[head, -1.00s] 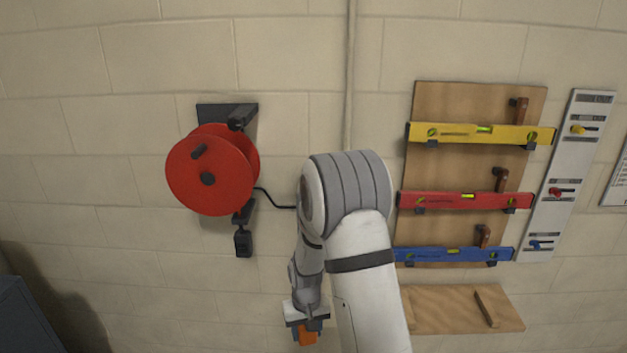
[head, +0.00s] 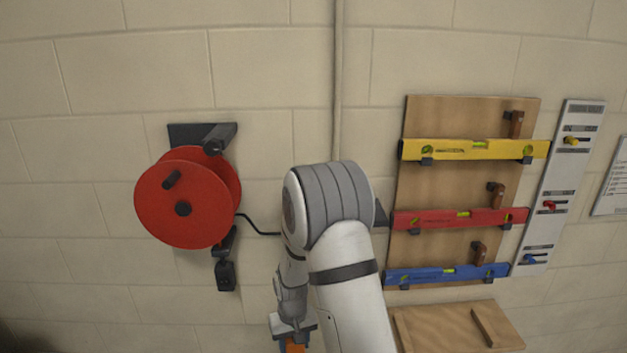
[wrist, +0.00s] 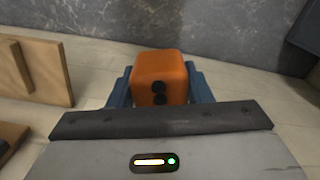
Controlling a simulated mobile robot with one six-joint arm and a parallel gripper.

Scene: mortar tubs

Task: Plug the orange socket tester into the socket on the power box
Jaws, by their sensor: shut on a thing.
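My gripper (wrist: 160,90) is shut on the orange socket tester (wrist: 160,72), a rounded orange block with two dark round spots on the face toward the wrist camera. The tester also shows at the bottom edge of the head view (head: 293,347), partly cut off, below my arm. A small black box (head: 226,275), which may be the socket, hangs on the wall under the red reel, up and left of my gripper in the head view. I cannot make out its socket face. No other power box is clearly visible; my arm hides part of the wall.
A red cable reel (head: 182,205) stands out from the wall on a dark bracket, its black cable running behind my arm. Yellow (head: 475,150), red (head: 460,219) and blue (head: 447,273) levels hang on a wooden board at right. A wooden panel (head: 440,328) is below.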

